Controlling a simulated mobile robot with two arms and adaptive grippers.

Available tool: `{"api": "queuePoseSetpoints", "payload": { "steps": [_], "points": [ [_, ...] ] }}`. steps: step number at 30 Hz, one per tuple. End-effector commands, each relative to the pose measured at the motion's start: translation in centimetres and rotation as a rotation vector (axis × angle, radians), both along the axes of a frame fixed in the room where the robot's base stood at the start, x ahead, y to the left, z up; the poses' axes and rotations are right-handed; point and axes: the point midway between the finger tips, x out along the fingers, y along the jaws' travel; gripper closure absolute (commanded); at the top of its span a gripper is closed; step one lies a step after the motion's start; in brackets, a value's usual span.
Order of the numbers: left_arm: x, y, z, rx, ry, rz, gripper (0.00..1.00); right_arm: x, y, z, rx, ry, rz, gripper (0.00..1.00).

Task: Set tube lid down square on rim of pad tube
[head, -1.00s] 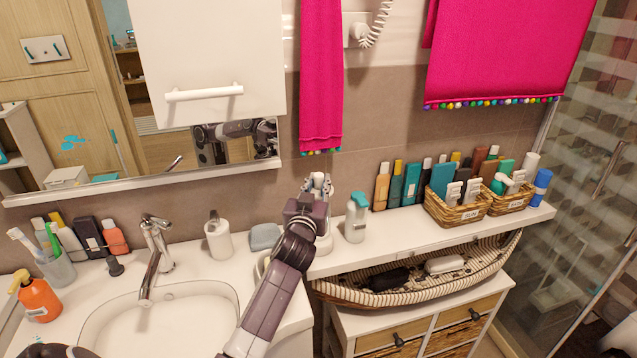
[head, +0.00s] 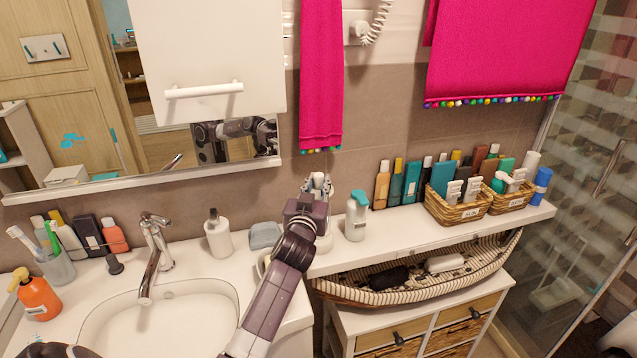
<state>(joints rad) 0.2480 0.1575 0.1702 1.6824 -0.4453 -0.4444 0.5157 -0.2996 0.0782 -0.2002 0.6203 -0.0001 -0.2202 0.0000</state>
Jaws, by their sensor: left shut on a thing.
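My left gripper (head: 318,184) is over the counter beside the white pump bottle with a teal top (head: 356,216). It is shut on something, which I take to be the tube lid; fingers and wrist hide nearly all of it. A whitish round body, likely the pad tube (head: 325,243), shows just behind and below the gripper, mostly covered by my arm. Its rim is hidden, so I cannot tell whether the lid touches it or sits square. My right gripper is not in view.
Several bottles stand along the wall to the right, behind two wicker baskets (head: 459,208). A white soap dispenser (head: 218,236), a grey-blue block (head: 265,236) and the sink (head: 160,320) are to the left. A striped boat-shaped basket (head: 420,271) sits below the shelf. A pink towel (head: 321,80) hangs above.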

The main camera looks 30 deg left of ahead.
Motion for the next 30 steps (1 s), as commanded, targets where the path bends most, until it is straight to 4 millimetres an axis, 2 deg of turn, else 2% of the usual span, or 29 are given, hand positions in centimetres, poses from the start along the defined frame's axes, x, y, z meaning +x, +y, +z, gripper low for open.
{"api": "queuePoseSetpoints", "payload": {
  "steps": [20,21,26,30],
  "points": [
    [0.0,0.0,-1.8,0.0,0.0,0.0,1.0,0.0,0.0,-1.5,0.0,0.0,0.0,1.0],
    [0.0,0.0,-1.7,0.0,-0.001,0.0,0.78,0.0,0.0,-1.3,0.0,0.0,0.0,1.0],
    [0.0,0.0,-1.7,0.0,-0.001,0.0,0.61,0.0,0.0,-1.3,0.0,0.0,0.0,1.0],
    [0.0,0.0,-1.7,0.0,0.0,0.0,0.61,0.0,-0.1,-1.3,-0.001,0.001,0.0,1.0]
  ]
}}
